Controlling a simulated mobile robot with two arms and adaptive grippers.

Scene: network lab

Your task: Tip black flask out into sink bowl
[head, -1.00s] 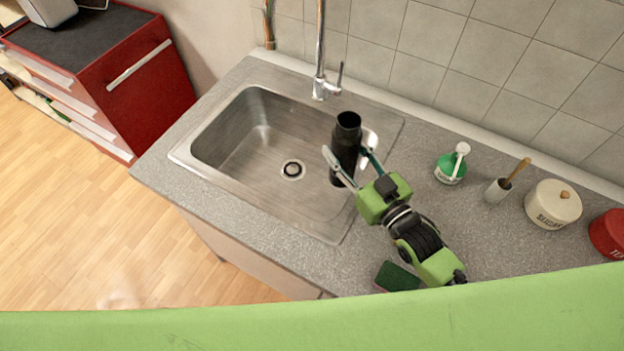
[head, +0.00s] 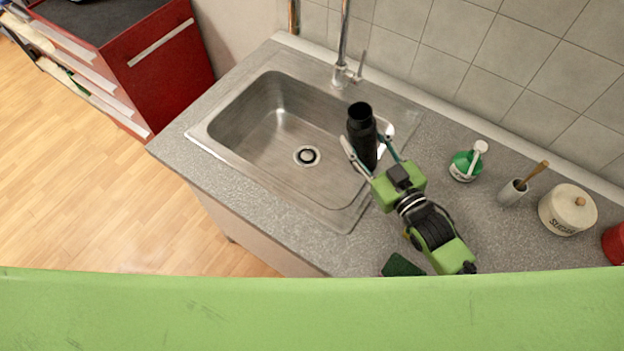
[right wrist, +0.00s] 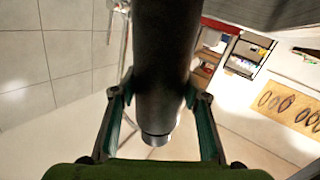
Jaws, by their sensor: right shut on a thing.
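The black flask (head: 361,136) is upright in the head view, its open mouth at the top, over the right side of the sink. My right gripper (head: 367,158) is shut on the flask, with a finger on each side of it. In the right wrist view the flask (right wrist: 165,70) stands between the two fingers (right wrist: 160,100). The sink bowl (head: 250,135) is a steel basin with a round drain, to the left of the flask. Nothing shows in the bowl besides the drain. My left gripper is not in view.
A faucet (head: 345,70) rises behind the bowl. On the counter to the right are a green and white bottle (head: 466,164), a cup with a brush (head: 512,191), a sugar canister (head: 567,209) and a red canister (head: 615,243). A green sponge (head: 402,266) lies near the front edge.

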